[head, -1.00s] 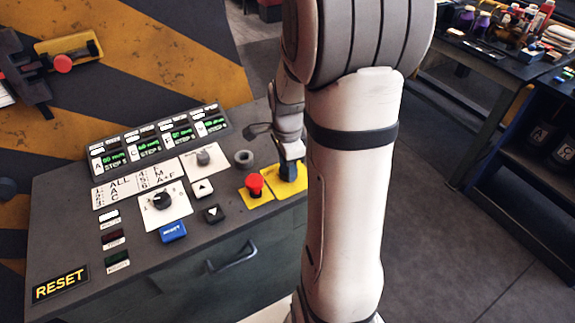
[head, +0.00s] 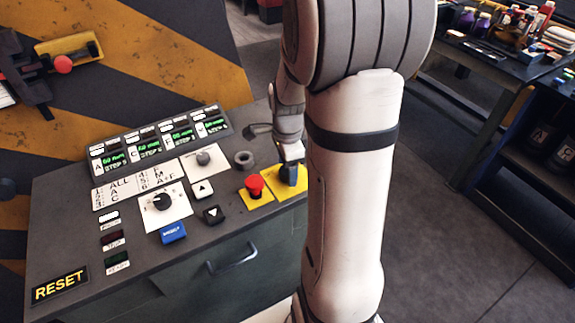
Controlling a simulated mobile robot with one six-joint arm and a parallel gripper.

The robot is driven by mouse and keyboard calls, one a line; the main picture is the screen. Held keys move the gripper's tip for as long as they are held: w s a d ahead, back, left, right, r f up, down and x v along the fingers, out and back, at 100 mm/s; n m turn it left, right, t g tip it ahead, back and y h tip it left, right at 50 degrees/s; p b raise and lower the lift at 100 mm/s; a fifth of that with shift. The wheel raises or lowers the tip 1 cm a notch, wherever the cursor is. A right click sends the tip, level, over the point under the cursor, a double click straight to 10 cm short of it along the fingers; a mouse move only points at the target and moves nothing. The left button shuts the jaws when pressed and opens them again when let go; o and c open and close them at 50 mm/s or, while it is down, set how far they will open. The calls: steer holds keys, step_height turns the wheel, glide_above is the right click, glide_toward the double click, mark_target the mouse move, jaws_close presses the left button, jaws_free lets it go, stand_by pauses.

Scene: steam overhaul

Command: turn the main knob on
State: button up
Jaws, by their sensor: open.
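The control panel (head: 68,225) is a dark grey slanted top on a cabinet. The main knob (head: 288,174) is a dark knob on a yellow plate (head: 299,191) at the panel's right end, right of a red mushroom button (head: 254,184). My gripper (head: 290,158) is right above this dark knob, pointing down at it, mostly behind my arm. Its fingertips are small and partly hidden, so I cannot tell whether they touch the knob. The jaws are open.
Two dial knobs on white plates, a black one (head: 162,201) and a grey one (head: 204,158), sit left of the red button. A drawer handle (head: 233,260) projects from the front. A cluttered workbench (head: 490,60) stands at right.

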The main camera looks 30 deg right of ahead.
mark_target(287, 170)
steer(key=shift+r, duration=0.1)
step_height(287, 170, up, 8)
steer(key=shift+f, duration=0.2)
stand_by(0.6)
steer(key=s+a+r+n+t, duration=0.2)
steer(key=s+a+r+n, duration=0.2)
steer(key=s+a+n, duration=0.7)
steer(key=shift+s+a+n+t, duration=0.4)
steer(key=shift+s+n, duration=0.4)
steer(key=shift+n, duration=3.7)
steer(key=shift+c, duration=0.4)
